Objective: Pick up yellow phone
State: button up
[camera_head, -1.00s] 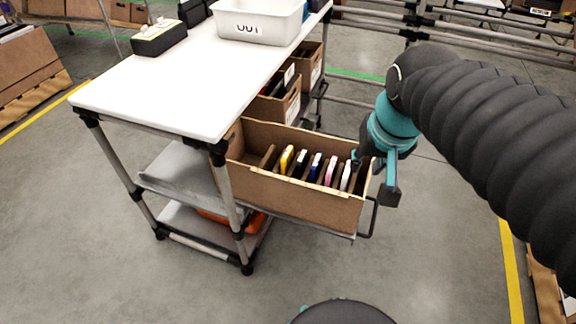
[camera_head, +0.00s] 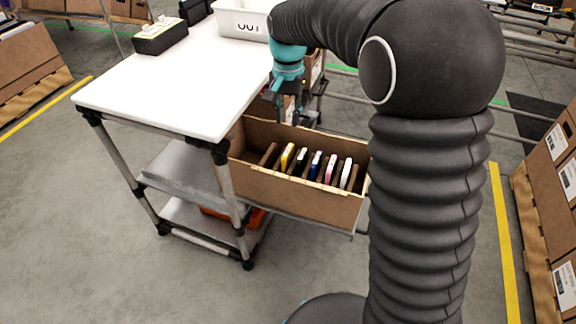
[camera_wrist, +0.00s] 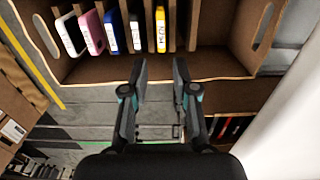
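The yellow phone (camera_head: 287,157) stands on edge in the tilted cardboard carton (camera_head: 290,196), toward its left end. My gripper (camera_head: 285,110) is above the back edge of the carton. In the wrist view my gripper (camera_wrist: 158,72) has its two fingers apart with nothing between them, and the fingertips lie just short of the phone row, below the yellow phone.
Blue (camera_head: 315,165), pink (camera_head: 330,170) and white (camera_head: 346,173) phones stand in the same carton, with brown dividers between. A white tabletop (camera_head: 160,90) is left of the carton, with a white OUT bin (camera_head: 240,20) at its back. Another carton lies behind.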

aim_at(288, 150)
jog(key=f, duration=1.3)
jog(key=shift+w+f+b, duration=0.2)
jog(key=shift+f+b, duration=0.1)
grip_shut()
